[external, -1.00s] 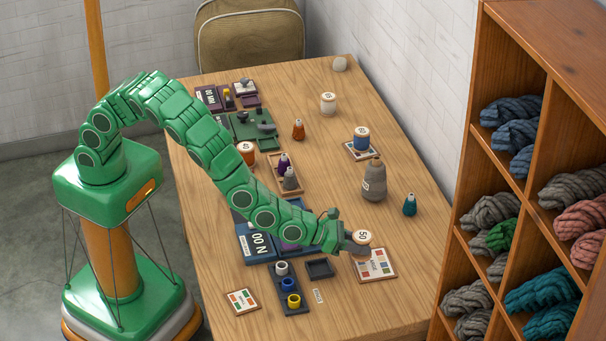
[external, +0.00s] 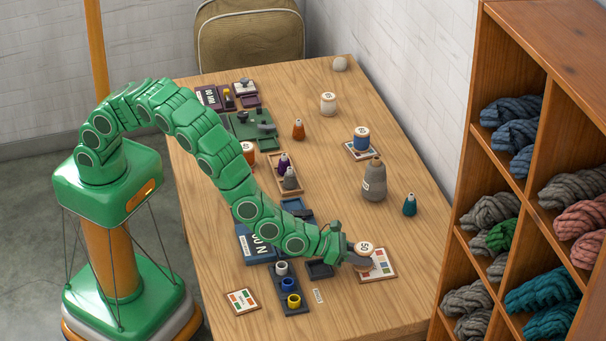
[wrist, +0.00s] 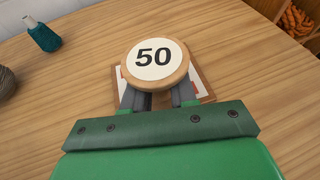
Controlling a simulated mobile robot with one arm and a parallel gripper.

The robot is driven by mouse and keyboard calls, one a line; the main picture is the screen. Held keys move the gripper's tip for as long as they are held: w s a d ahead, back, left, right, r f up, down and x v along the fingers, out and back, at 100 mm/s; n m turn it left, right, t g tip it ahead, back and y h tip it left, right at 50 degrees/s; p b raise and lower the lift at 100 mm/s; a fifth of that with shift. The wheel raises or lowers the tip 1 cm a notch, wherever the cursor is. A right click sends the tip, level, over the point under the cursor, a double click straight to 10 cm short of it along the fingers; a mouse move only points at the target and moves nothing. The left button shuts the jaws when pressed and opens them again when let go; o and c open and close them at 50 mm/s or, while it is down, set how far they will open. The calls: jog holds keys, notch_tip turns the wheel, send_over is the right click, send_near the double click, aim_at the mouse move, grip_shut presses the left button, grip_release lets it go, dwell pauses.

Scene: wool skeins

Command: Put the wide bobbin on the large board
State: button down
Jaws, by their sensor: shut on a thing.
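My gripper (external: 352,258) is shut on a bobbin with a round pale top marked 50 (external: 364,247), which I take for the wide bobbin. In the wrist view the bobbin (wrist: 155,62) sits upright between the two grey fingers (wrist: 160,97), and its top hides most of its body. The board (external: 384,266), a pale card with coloured patches and a brown rim, lies under it. The board's rim also shows around the bobbin in the wrist view (wrist: 207,92). I cannot tell whether the bobbin touches the board.
A blue bobbin (external: 362,139) stands on a smaller board farther back. A grey cone (external: 374,182) and a teal cone (external: 409,205) stand behind the gripper. A dark tray with several coloured cups (external: 289,285) is at the front left. The table's right front is clear.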

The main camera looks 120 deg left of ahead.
jog(key=c, duration=0.9)
grip_release()
jog(key=shift+r, duration=0.1)
jog(key=shift+v, duration=6)
